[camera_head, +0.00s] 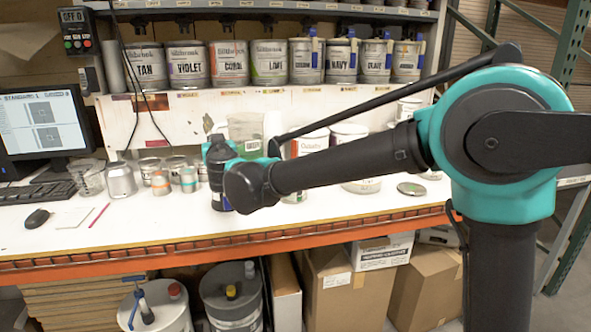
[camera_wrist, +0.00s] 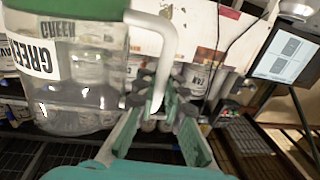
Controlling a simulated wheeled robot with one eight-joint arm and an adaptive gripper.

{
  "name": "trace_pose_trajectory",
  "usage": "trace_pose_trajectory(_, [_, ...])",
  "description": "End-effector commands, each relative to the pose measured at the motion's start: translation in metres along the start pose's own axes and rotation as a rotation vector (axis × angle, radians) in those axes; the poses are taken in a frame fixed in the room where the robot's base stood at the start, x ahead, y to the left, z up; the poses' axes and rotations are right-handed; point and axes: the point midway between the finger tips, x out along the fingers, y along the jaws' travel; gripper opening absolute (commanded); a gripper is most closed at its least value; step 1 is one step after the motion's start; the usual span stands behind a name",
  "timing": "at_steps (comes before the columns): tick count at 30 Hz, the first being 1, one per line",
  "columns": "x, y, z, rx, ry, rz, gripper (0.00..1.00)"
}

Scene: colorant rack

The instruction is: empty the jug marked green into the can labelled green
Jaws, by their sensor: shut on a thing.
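A clear, green-tinted jug (camera_head: 245,128) shows behind my wrist in the head view, above the back of the bench. In the wrist view the jug (camera_wrist: 85,98) fills the left side, with GREEN lettering on it and a pale handle (camera_wrist: 168,40). My gripper (camera_wrist: 160,85) is shut on the jug's handle. The jug's base is hidden by my wrist in the head view; how much it holds is unclear. An open-looking can (camera_head: 312,141) stands on the bench, partly behind my arm. I cannot read a green label on it.
Labelled cans, including VIOLET (camera_head: 188,65) and LIME (camera_head: 269,63), line the shelf above. Small tins (camera_head: 160,182), a beaker (camera_head: 90,179) and a monitor (camera_head: 45,123) stand at the left of the bench (camera_head: 140,222). Its front strip is mostly clear. A lid (camera_head: 411,189) lies at right.

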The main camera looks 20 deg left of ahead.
Motion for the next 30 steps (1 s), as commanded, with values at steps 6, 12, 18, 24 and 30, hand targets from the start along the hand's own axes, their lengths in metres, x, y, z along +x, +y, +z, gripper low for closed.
trace_pose_trajectory(6, [0.0,0.003,-0.003,0.037,-0.008,0.001,0.0])
trace_pose_trajectory(12, [0.001,0.008,-0.008,0.122,-0.024,0.002,0.0])
trace_pose_trajectory(18, [0.003,0.015,-0.012,0.22,-0.043,0.002,0.0])
trace_pose_trajectory(24, [0.004,0.024,-0.015,0.318,-0.063,0.003,0.0])
trace_pose_trajectory(30, [0.007,0.035,-0.021,0.416,-0.082,0.003,0.0])
